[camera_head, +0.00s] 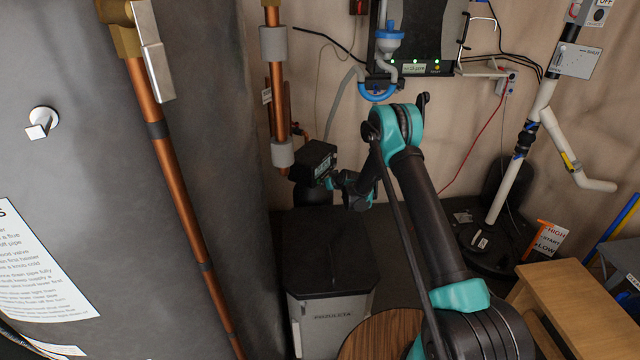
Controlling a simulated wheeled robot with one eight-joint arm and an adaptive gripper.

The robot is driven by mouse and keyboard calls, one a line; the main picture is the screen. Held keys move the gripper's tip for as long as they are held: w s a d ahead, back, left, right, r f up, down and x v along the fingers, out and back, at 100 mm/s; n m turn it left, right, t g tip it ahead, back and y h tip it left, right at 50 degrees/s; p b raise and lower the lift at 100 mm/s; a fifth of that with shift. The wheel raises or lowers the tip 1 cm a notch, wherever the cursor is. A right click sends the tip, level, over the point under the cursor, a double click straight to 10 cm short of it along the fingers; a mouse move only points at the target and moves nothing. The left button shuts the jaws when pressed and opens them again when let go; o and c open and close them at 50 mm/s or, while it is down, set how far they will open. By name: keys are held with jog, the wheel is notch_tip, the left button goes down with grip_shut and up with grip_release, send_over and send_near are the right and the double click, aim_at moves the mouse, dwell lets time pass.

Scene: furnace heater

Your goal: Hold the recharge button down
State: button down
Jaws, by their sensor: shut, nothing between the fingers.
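A black control head (314,160) with a small lit display sits on a dark neck above a grey cabinet with a black lid (320,245), left of centre. My teal and black arm reaches in from the lower right and bends down at its elbow. My gripper (329,183) is shut and empty, with its tips at the lower right of the control head's face. I cannot tell whether the tips touch the face or press on anything. The recharge button cannot be made out; it is too small or hidden by the gripper.
A large grey tank (90,180) with a copper pipe (180,190) fills the left. A wall unit (420,40) with green lights hangs behind my elbow. White pipes (510,190) stand at right. A wooden stool (570,295) and round wooden top (375,335) are in front.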

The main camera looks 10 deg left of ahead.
jog(key=shift+d, duration=0.15)
jog(key=shift+s+d, duration=0.3)
jog(key=shift+d, duration=0.35)
jog(key=shift+s+d, duration=0.3)
jog(key=shift+d, duration=0.5)
jog(key=shift+s+d, duration=0.3)
jog(key=shift+d, duration=0.45)
jog(key=shift+s+d, duration=0.3)
jog(key=shift+d, duration=0.5)
